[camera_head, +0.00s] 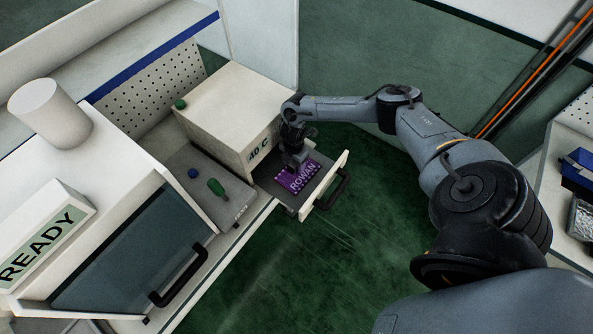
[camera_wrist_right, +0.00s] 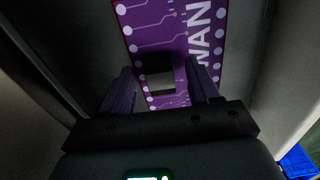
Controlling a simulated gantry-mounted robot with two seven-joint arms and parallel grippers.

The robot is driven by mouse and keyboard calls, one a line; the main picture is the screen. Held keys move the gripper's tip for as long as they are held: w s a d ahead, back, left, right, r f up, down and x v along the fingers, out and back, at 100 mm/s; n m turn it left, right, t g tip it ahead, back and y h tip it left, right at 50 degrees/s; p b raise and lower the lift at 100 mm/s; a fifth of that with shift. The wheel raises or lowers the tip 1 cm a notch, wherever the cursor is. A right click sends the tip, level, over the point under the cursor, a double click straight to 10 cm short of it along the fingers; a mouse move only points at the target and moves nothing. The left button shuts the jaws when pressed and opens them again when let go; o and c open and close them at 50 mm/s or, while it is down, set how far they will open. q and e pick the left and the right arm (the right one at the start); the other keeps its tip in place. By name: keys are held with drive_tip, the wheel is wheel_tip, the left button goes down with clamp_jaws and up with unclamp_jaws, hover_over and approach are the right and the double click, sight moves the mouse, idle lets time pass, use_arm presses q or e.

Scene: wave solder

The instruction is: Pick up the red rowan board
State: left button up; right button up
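A purple board marked ROWAN (camera_head: 302,179) lies flat in the open drawer (camera_head: 324,176) under the box labelled 40 C; no red board shows. The board also fills the upper middle of the right wrist view (camera_wrist_right: 165,30), with white dots along its edges and a dark, grey-faced block (camera_wrist_right: 160,82) on it. My right gripper (camera_head: 295,163) points down into the drawer over the board's far end. In the right wrist view its two fingers (camera_wrist_right: 160,72) stand apart on either side of the block, with gaps visible. Whether the fingertips touch the board is unclear. My left gripper is out of view.
The 40 C box (camera_head: 232,110) stands right behind the drawer. The drawer's black handle (camera_head: 333,190) sticks out in front. A tray (camera_head: 205,187) with a green and a blue part lies to the left, beside the READY machine (camera_head: 120,250). Open floor lies in front.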

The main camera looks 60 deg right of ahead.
sight(294, 164)
clamp_jaws()
wheel_tip(294, 164, up, 10)
drive_tip(key=shift+p, duration=0.3)
idle(0.5)
